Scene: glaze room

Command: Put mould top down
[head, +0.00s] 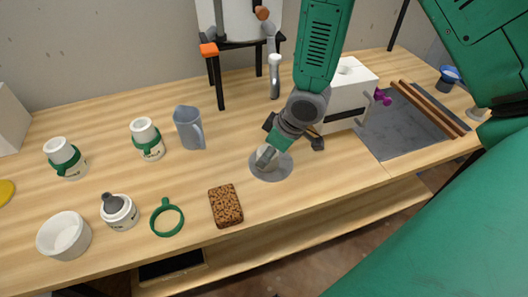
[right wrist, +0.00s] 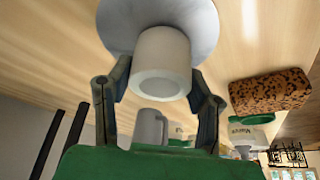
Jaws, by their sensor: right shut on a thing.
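The mould top appears to be the white cylinder with a shallow hollow in its end (right wrist: 162,65), seen in the right wrist view. My right gripper (right wrist: 160,88) is shut on it, with one finger on each side. It is at a round grey disc (right wrist: 205,25); I cannot tell whether it touches the disc. In the head view my right gripper (head: 268,155) points down over the same disc (head: 276,176) and mostly hides the white piece. My left gripper is not in view.
A brown speckled sponge (head: 226,206) and a green ring (head: 167,218) lie left of the disc. A grey jug (head: 189,128), green-banded white jars (head: 147,139) and a white bowl (head: 63,236) stand further left. A white machine (head: 345,90) stands behind right. The table's front edge is near.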

